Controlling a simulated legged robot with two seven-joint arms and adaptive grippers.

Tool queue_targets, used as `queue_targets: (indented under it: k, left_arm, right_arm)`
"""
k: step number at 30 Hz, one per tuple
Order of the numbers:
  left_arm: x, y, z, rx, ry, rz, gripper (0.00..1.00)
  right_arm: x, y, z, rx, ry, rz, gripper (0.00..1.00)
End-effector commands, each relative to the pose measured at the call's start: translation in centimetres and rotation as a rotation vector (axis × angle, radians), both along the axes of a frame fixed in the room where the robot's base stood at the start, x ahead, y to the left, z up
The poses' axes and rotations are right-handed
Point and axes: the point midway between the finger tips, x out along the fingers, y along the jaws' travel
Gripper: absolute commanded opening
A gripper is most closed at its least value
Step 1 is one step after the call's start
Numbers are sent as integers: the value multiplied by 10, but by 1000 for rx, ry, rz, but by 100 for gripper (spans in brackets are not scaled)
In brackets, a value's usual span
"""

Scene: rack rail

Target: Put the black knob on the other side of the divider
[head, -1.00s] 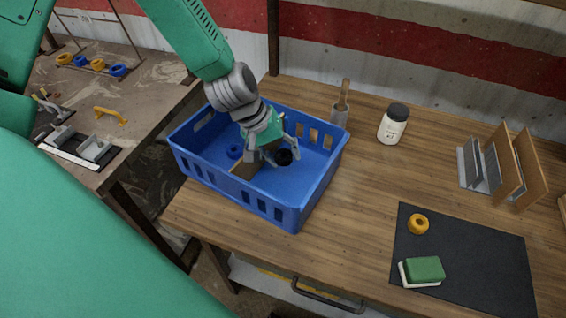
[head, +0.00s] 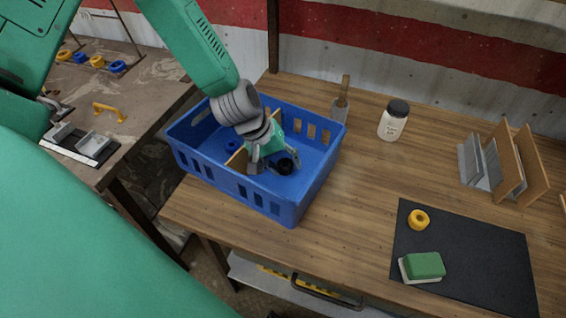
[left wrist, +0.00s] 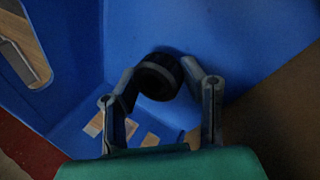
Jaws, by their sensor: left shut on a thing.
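The black knob (head: 285,167) is in the blue crate (head: 309,190), in the compartment right of the brown divider (head: 238,159). My left gripper (head: 276,168) reaches down into the crate and is shut on the knob. In the left wrist view the knob (left wrist: 158,77) sits between the two fingertips (left wrist: 160,80), close to the blue crate surface. Whether it touches the crate floor I cannot tell. The divider also shows at the right of that view (left wrist: 285,125). My arm and gripper hide part of the divider in the head view. My right gripper is not in view.
A blue ring (head: 232,146) lies in the crate left of the divider. The crate walls surround the gripper. A holder with a wooden-handled tool (head: 341,108) and a white jar (head: 393,120) stand behind right.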

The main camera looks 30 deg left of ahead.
Motion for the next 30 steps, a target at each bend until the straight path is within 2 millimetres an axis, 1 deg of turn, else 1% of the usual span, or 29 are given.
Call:
queue_targets:
  k: [1,2,3,17,30]
  left_arm:
    - [-2,-3,-1,1,6,-4,7]
    - [-2,-4,-1,1,7,-4,47]
    - [-2,-4,-1,2,7,-4,57]
    - [-2,5,-3,-8,6,-1,57]
    - [-2,0,-2,-1,6,-3,57]
  right_arm:
    - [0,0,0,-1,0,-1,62]
    - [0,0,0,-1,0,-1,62]
    - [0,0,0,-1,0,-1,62]
    - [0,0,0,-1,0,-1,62]
    - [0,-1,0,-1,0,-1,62]
